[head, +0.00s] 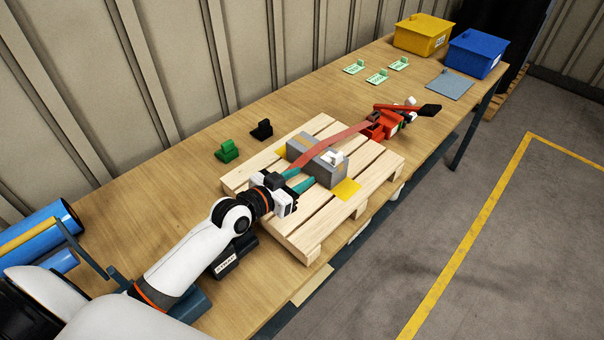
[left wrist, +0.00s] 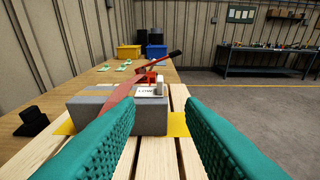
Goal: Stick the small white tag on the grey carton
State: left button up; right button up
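The grey carton (head: 305,154) lies on the wooden pallet (head: 290,236), with yellow patches under its ends. The small white tag (head: 333,157) is on the carton's top near its right end. In the left wrist view the tag (left wrist: 150,91) shows dark print on a flat plate and an upright white grip. I cannot tell whether it is stuck down. My left gripper (head: 299,180) is open, its teal fingers apart and empty, just on the near side of the carton. The carton (left wrist: 150,119) shows between the fingers. My right gripper is not in view.
A red strap (head: 325,147) crosses the carton to a red tool (head: 380,125) with a black-ended lever. Green and black blocks (head: 227,151) stand behind the pallet. Several pale green tags (head: 377,76), a grey sheet (head: 450,84) and yellow (head: 423,36) and blue (head: 474,55) bins are farther right.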

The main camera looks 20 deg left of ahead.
pick_arm(q)
jog(key=shift+p+v, duration=0.35)
jog(key=shift+v, duration=0.65)
jog(key=f+p+v, duration=0.1)
jog(key=p+v, duration=0.1)
jog(key=v, duration=0.4)
jog(key=shift+s+r, duration=0.2)
jog(key=shift+s, duration=0.4)
jog(key=shift+f, duration=0.1)
dwell(0.8)
